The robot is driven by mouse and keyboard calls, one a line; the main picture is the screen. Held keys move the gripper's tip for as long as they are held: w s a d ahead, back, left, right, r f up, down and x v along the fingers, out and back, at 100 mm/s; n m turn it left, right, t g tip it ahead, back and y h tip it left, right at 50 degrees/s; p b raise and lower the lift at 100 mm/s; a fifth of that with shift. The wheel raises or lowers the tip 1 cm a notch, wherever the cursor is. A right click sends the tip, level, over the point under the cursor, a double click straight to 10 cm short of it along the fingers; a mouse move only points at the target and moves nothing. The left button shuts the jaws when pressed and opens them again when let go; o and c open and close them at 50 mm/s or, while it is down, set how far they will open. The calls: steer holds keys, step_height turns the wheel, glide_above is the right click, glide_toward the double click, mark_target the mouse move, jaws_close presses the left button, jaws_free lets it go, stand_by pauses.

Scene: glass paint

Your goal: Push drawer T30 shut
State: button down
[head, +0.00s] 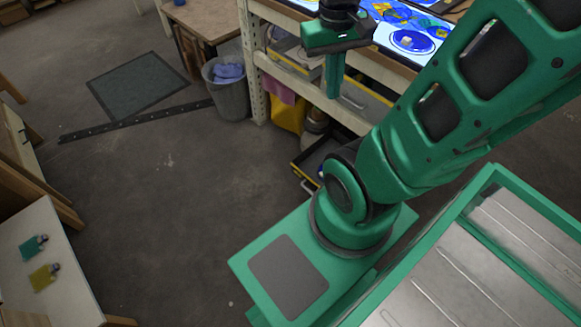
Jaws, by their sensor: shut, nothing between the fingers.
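My gripper (334,78) points down, its fingers shut with nothing between them, in front of the cream workbench (251,62). A low dark drawer with yellow edges (304,172) sticks out at the bottom of the bench, partly hidden behind my arm. A handle shows at its front. No T30 label is readable, so I cannot tell for sure which drawer is T30.
A grey bin (231,98) with blue cloth stands left of the bench. Trays with yellow edges (290,55) sit on the bench's shelf. A dark mat (137,85) and a black strip (140,121) lie on the floor. A white table (55,275) stands at left. The middle floor is clear.

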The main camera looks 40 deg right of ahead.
steer(key=w+f+n+g+h, duration=0.1)
steer(key=w+f+n+h, duration=0.4)
steer(key=w+f+n, duration=1.25)
steer(key=n+t+h, duration=0.2)
steer(key=n+h, duration=0.1)
steer(key=n, duration=0.3)
glide_toward(295, 167)
step_height(295, 167, down, 4)
steer(key=d, duration=0.2)
steer(key=shift+w+d, duration=0.1)
steer(key=shift+d, duration=0.65)
